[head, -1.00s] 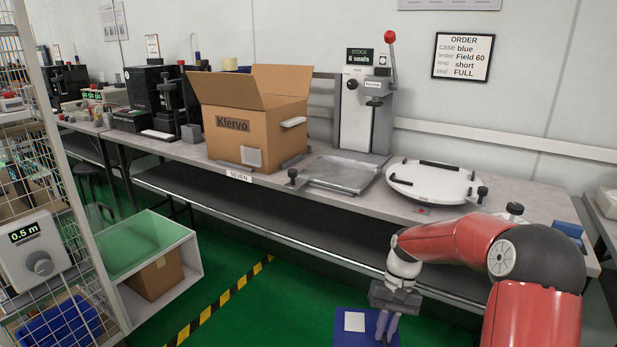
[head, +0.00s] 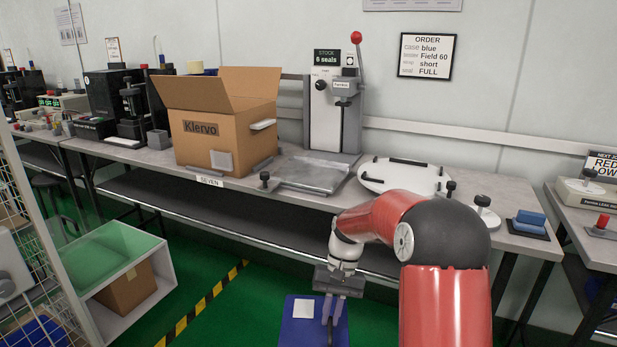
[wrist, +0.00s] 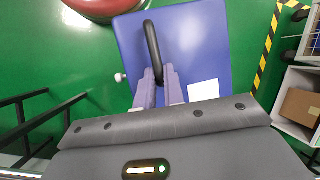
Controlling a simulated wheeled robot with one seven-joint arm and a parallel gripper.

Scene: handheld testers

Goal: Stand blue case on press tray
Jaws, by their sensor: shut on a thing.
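The blue case (head: 299,332) hangs low in front of the bench, partly cut off by the bottom edge of the head view. It has a white label and a dark handle. My gripper (head: 335,312) is shut on the handle; in the wrist view its fingers (wrist: 158,85) close on the dark handle of the blue case (wrist: 205,45). The case is above the green floor and apart from the bench. The press tray (head: 316,176) is a flat, empty metal tray on the bench in front of the lever press (head: 324,120), higher than and beyond the case.
An open cardboard box (head: 212,150) stands left of the tray. A round white turntable (head: 375,184) with black bars lies to its right. Small black-knobbed posts stand near the bench's front edge. A green-topped white bin (head: 160,260) is on the floor at left.

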